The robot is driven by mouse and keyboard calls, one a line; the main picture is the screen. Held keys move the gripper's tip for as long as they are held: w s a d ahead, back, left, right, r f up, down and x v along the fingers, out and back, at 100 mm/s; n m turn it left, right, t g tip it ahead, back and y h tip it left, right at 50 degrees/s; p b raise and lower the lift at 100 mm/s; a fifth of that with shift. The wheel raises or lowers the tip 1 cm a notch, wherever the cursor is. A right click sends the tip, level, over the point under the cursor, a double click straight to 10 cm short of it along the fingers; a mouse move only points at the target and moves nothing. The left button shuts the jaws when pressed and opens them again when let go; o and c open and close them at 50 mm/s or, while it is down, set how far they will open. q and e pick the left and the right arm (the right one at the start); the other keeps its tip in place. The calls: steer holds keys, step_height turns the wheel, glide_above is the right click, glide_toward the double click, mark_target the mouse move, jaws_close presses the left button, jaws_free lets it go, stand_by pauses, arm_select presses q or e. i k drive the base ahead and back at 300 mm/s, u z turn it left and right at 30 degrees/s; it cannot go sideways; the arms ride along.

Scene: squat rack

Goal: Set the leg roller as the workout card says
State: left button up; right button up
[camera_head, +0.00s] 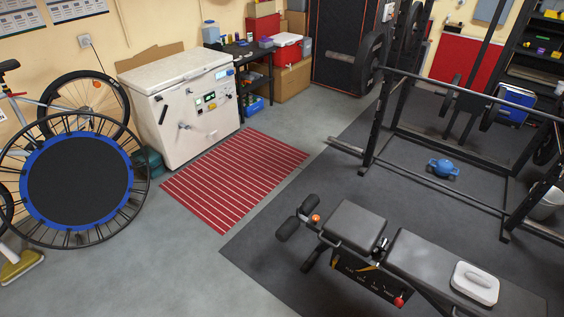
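The leg roller is a pair of black foam rollers, one nearer (288,229) and one farther (310,204), at the left end of the padded black bench (425,262). An orange knob (316,218) sits beside them on the bench's end frame. A red knob (398,301) is low on the bench's near side, by a dark printed panel (360,272). I cannot tell which sheet is the workout card; wall charts (75,8) hang at top left, too small to read. Neither of my grippers is in view.
A white object with a handle (474,284) lies on the bench's right part. A barbell rack (371,140) and a blue kettlebell-like object (443,167) stand behind. A white chest cabinet (180,105), a red striped mat (233,180) and a trampoline (80,183) are left. Grey floor left of the bench is clear.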

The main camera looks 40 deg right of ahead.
mark_target(303, 210)
steer(key=z, duration=1)
steer(key=i, duration=0.9)
steer(key=z, duration=1.1)
